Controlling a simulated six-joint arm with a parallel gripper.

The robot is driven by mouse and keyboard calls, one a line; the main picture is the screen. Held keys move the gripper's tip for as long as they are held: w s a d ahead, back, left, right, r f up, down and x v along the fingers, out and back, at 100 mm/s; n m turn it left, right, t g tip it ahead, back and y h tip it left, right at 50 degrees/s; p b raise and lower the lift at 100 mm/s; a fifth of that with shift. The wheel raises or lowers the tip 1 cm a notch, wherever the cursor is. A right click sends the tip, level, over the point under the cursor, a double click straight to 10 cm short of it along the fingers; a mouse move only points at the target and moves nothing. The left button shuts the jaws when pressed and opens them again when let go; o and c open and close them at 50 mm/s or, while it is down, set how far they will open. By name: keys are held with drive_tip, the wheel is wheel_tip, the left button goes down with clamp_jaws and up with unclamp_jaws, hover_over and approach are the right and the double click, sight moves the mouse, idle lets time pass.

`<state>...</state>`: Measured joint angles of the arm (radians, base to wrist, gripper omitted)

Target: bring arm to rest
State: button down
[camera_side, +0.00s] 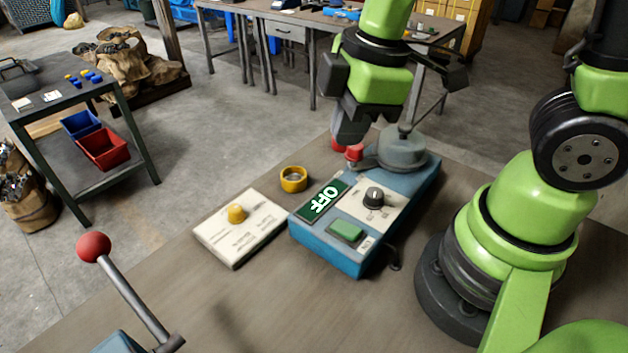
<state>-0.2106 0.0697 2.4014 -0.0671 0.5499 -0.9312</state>
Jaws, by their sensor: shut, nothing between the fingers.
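My green and black gripper (350,135) is near the far end of the blue control box (325,253), with its dark fingers pointing down and shut. A red knob or button (354,152) shows right by the fingertips; I cannot tell whether they touch it. The box carries a dark panel reading OFF (322,201), a black dial (374,197), a green button (346,230) and a grey round lidded part (403,150) at its far end. My arm stands on the right side of the table.
On the wooden table (290,310) are a white plate (240,240) with a yellow knob (236,213), a yellow ring-shaped part (293,179) and a red-balled lever (94,247) at front left. The table's front middle is clear. Benches stand beyond on the floor.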

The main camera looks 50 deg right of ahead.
drive_tip(key=s+d+r+m+t+y, duration=0.1)
drive_tip(key=s+r+m+t, duration=0.4)
drive_tip(key=r+m, duration=0.6)
drive_tip(key=s+d+m, duration=0.1)
drive_tip(key=s+m, duration=0.1)
drive_tip(key=m, duration=0.2)
drive_tip(key=shift+d, duration=0.2)
drive_tip(key=shift+r, duration=0.1)
idle(0.7)
